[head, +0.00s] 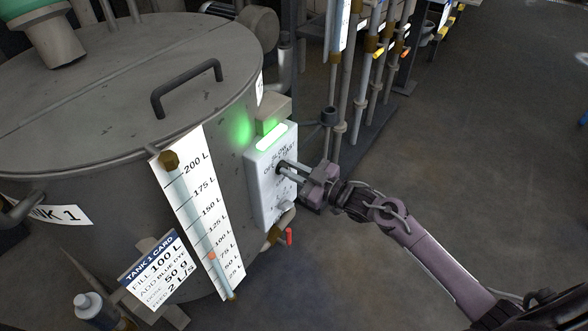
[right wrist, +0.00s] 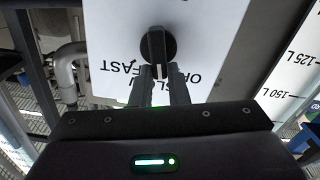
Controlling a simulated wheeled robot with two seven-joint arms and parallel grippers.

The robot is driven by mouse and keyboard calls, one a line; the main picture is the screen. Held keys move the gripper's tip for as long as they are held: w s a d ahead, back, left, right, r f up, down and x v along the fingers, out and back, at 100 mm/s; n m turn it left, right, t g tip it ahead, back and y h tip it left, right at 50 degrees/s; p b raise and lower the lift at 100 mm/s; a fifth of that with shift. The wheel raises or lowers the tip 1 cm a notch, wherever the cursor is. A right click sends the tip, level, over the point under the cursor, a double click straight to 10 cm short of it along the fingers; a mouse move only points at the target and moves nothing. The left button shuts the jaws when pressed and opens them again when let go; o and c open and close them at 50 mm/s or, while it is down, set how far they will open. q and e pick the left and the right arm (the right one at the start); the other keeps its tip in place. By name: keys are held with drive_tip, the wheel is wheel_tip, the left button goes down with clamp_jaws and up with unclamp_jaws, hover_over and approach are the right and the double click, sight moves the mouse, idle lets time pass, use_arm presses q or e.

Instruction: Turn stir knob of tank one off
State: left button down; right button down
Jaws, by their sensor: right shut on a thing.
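Tank one (head: 95,105) is a large grey drum filling the left of the head view. A white control panel (head: 257,185) on its right side carries the dark stir knob (head: 281,168). The labels SLOW, OFF and FAST stand around the knob. The knob also shows in the right wrist view (right wrist: 157,44), where the labels are upside down. Its white mark points down, towards the partly hidden SLOW label. My right gripper (head: 286,172) is shut on the knob, one finger on each side. My left gripper is not in view.
A green lamp (head: 271,137) glows on top of the panel. A level gauge (head: 200,210) and a tank card (head: 155,272) are left of it. A red-handled valve (head: 289,236) sits below. Upright pipes (head: 362,75) stand behind. The floor at right is clear.

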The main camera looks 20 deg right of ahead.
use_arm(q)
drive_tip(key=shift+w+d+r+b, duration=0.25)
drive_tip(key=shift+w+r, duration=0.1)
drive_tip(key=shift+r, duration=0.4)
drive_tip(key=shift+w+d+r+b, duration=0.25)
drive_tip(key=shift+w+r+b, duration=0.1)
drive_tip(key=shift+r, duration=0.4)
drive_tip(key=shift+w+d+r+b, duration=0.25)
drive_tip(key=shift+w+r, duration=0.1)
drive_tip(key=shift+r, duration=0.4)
use_arm(e)
drive_tip(key=shift+s+a+f+n, duration=0.1)
drive_tip(key=shift+a+n, duration=0.05)
drive_tip(key=shift+n, duration=1.05)
drive_tip(key=shift+s+a+f+n, duration=0.1)
drive_tip(key=shift+f+n, duration=0.05)
drive_tip(key=shift+n, duration=1.05)
drive_tip(key=shift+s+a+f+n, duration=0.1)
drive_tip(key=shift+a+n, duration=0.05)
drive_tip(key=shift+n, duration=1.05)
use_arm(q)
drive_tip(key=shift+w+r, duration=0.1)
use_arm(e)
drive_tip(key=c, duration=1.4)
unclamp_jaws()
drive_tip(key=shift+s, duration=0.1)
